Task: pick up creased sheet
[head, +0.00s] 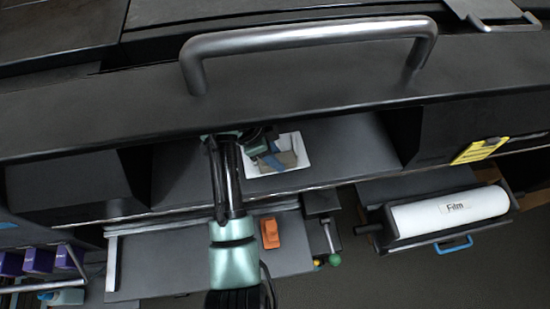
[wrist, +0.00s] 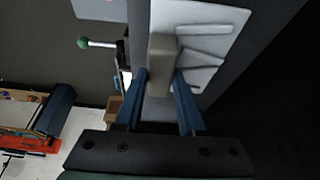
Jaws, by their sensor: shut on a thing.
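The creased sheet (head: 291,143) is a small white sheet on the dark shelf under the handled cover in the head view. In the wrist view the sheet (wrist: 222,30) is pale, with several raised fold lines. A grey-tan raised block (wrist: 163,60) sits on its face. My gripper (wrist: 161,82) has its two blue fingers closed on the sides of this block, over the sheet. In the head view my gripper (head: 271,158) partly covers the sheet. I cannot tell whether the sheet touches the shelf.
A dark cover with a metal handle (head: 310,39) hangs over the shelf. A white film roll (head: 450,211) lies in a holder at right, with a yellow label (head: 481,150) above it. An orange object (head: 270,233) and a green knob (head: 334,260) are below the shelf.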

